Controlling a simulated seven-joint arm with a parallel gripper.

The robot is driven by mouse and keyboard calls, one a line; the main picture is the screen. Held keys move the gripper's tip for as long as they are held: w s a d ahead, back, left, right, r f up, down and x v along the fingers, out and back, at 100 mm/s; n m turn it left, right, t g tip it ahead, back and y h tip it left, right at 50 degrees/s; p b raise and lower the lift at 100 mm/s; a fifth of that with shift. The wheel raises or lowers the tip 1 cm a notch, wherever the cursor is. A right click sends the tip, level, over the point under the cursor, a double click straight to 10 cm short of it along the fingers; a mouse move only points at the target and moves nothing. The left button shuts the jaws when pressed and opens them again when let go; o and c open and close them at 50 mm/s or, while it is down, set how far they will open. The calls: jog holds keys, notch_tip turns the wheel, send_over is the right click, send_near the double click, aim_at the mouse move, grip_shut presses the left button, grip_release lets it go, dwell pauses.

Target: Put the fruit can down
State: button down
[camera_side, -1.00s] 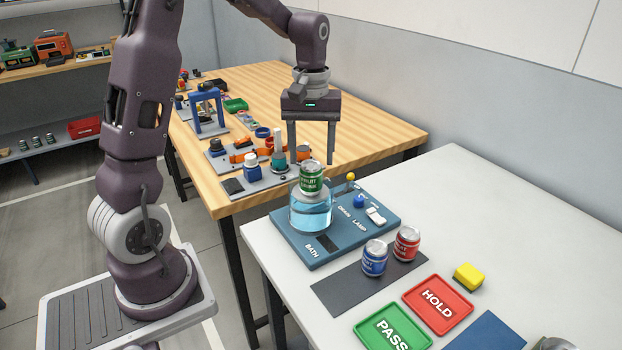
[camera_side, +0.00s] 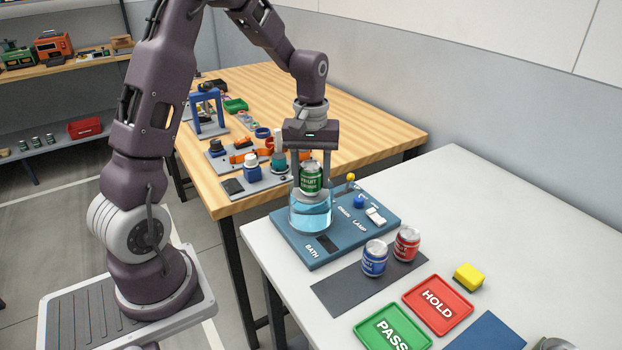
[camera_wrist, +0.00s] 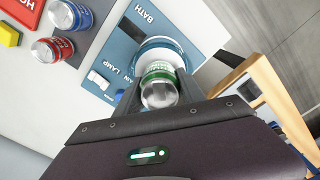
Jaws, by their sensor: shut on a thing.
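The green fruit can (camera_side: 310,179) is upright at the mouth of the clear bath vessel (camera_side: 311,213), which holds blue liquid. My gripper (camera_side: 311,182) comes straight down and is shut on the can, one finger on each side. In the wrist view the can's silver lid (camera_wrist: 159,92) shows between the fingers, with the round vessel rim (camera_wrist: 160,46) behind it. Whether the can's bottom rests on anything is hidden.
The vessel stands on the blue BATH panel (camera_side: 290,247) with a LAMP switch (camera_side: 375,216) and a yellow-tipped lever (camera_side: 350,178). A blue can (camera_side: 374,259) and red can (camera_side: 406,244) stand on a dark mat (camera_side: 340,290). Green PASS (camera_side: 365,331) and red HOLD (camera_side: 411,297) trays lie nearer.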

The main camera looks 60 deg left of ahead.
notch_tip(320, 180, up, 10)
jog(key=w+d+f+m, duration=0.1)
jog(key=d+f+m, duration=0.1)
jog(key=d, duration=0.5)
jog(key=w+d+f+m, duration=0.2)
jog(key=d+f, duration=0.1)
jog(key=d, duration=0.4)
jog(key=m, duration=0.5)
send_over(392, 336)
notch_tip(392, 336, down, 15)
jog(key=shift+r, duration=0.2)
jog(key=shift+f, duration=0.35)
jog(key=c, duration=0.7)
grip_release()
